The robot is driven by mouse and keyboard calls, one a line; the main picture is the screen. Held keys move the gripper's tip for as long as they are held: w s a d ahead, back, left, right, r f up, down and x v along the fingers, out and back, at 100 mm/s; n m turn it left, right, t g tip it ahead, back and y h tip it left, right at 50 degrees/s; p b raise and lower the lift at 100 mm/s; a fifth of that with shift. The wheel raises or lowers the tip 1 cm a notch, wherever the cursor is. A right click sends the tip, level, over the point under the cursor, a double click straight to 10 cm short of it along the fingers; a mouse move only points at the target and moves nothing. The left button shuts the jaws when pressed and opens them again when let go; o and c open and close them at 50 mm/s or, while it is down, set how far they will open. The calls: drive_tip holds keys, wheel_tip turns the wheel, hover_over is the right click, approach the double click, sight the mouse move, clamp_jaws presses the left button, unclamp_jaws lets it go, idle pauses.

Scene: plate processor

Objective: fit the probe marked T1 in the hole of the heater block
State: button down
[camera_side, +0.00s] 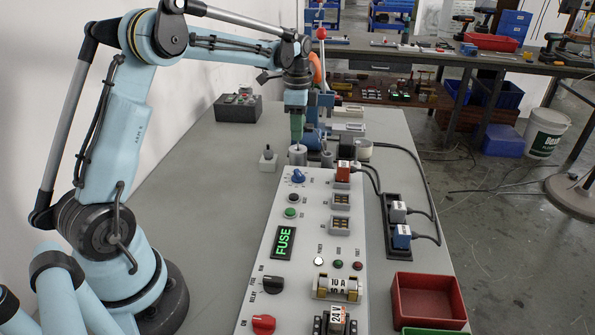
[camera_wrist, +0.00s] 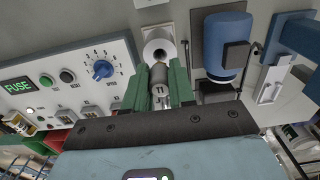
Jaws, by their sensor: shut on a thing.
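My gripper (camera_wrist: 157,86) is shut on the probe marked T1 (camera_wrist: 158,88), a grey cylinder held between the two green fingers. In the side view my gripper (camera_side: 297,128) points down. The heater block, a pale round block (camera_wrist: 152,36) with a dark hole, lies just beyond the probe's end in the wrist view. In the side view the block (camera_side: 298,158) stands directly below the fingers, behind the panel's blue knob. The probe's tip is close over the block's top. I cannot tell whether it touches the block or enters the hole.
A blue motor-like unit (camera_wrist: 225,45) stands close to the right of the block in the wrist view. The control panel (camera_side: 313,210) with its blue knob (camera_side: 298,176) is near. A small white block (camera_side: 268,162) stands to the left.

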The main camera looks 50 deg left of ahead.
drive_tip(key=shift+f, duration=1.25)
idle(0.3)
drive_tip(key=c, duration=0.9)
unclamp_jaws()
drive_tip(key=shift+o, duration=0.2)
